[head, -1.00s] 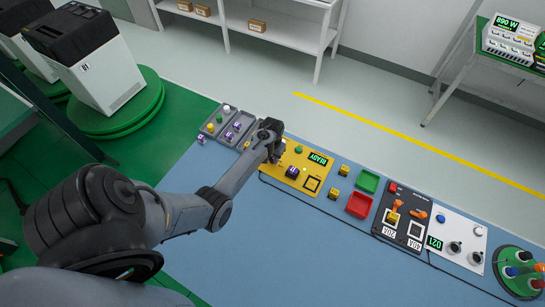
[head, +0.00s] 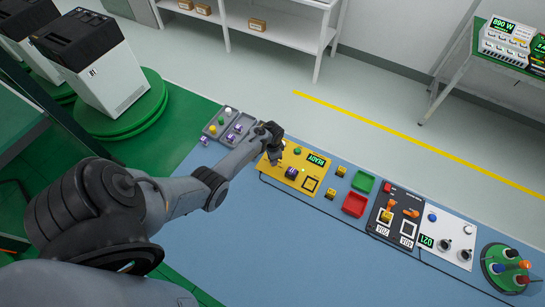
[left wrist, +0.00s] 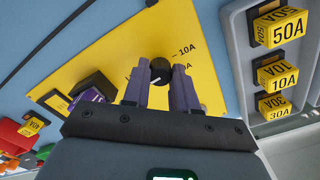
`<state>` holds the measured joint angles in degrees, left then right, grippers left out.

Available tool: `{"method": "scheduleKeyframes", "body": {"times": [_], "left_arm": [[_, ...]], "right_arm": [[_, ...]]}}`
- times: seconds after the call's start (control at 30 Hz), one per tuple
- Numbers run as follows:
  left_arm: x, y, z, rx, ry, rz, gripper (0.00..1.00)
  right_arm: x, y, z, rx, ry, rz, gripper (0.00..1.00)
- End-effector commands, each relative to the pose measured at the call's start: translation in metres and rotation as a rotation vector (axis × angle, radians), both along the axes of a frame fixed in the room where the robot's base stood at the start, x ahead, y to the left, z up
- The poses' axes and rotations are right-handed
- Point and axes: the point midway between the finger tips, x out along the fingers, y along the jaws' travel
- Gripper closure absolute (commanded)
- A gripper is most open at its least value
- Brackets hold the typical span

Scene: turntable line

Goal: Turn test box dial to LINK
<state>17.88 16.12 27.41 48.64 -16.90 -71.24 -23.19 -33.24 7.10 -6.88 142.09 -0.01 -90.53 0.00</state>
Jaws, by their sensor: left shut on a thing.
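The yellow test box (head: 309,184) lies on the blue bench with its READY display (head: 317,161) lit. In the left wrist view its panel (left wrist: 110,58) fills the middle. The black dial (left wrist: 160,66) stands between my left gripper's two fingertips, and the gripper (left wrist: 162,74) is shut on it. Two marks beside the dial end in 10A; no LINK label is readable, and I cannot tell where the pointer stands. In the head view my left gripper (head: 272,156) is at the box's left end and hides the dial. My right gripper is not in view.
A purple-and-black block (head: 291,172) sits on the box, close to the gripper. A grey fuse tray (head: 216,130) lies left. The blue bench in front is clear.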

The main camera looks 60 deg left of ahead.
Motion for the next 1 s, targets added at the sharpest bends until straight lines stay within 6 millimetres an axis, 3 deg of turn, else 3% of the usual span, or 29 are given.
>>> {"method": "scheduleKeyframes", "body": {"times": [0.3, 0.77, 0.8, 0.93, 1.0], "left_arm": [[0.0005, 0.0002, 0.0005, 0.001, -0.001, -0.104, 1.00], [0.0004, 0.0001, 0.0000, 0.001, -0.001, -0.117, 1.00], [0.0004, 0.0001, 0.0000, 0.001, -0.001, -0.116, 0.68], [0.0003, 0.0002, -0.0001, 0.001, -0.001, -0.116, 0.48], [0.0003, 0.0002, -0.0001, 0.001, -0.001, -0.116, 0.47]], "right_arm": [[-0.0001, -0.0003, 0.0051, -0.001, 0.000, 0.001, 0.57], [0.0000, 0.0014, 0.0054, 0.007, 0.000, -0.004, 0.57], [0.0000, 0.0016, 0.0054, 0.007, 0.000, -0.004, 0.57], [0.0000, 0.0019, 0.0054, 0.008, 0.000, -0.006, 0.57], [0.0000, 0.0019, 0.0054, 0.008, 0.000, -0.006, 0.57]]}}
